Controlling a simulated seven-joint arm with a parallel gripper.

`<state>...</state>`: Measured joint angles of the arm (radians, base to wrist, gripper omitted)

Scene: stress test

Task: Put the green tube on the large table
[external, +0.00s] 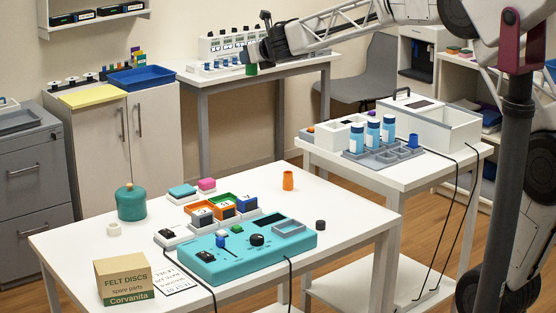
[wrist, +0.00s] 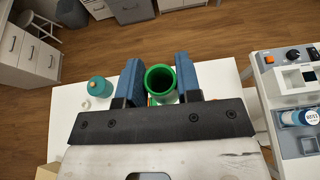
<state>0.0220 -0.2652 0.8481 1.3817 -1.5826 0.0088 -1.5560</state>
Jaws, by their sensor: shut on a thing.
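The green tube (wrist: 160,84) is upright between the two blue finger pads of my gripper (wrist: 159,76) in the wrist view, its open end facing the camera. In the external view the green tube (external: 251,70) shows just below my gripper (external: 262,50), held in the air at upper middle. My gripper is shut on it. The large white table (external: 350,212) fills the foreground of the external view. In the wrist view the large table (wrist: 226,78) lies below the tube. My gripper hides part of the tabletop there.
A side table holds bottles (external: 372,132) and a white box (external: 432,125).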

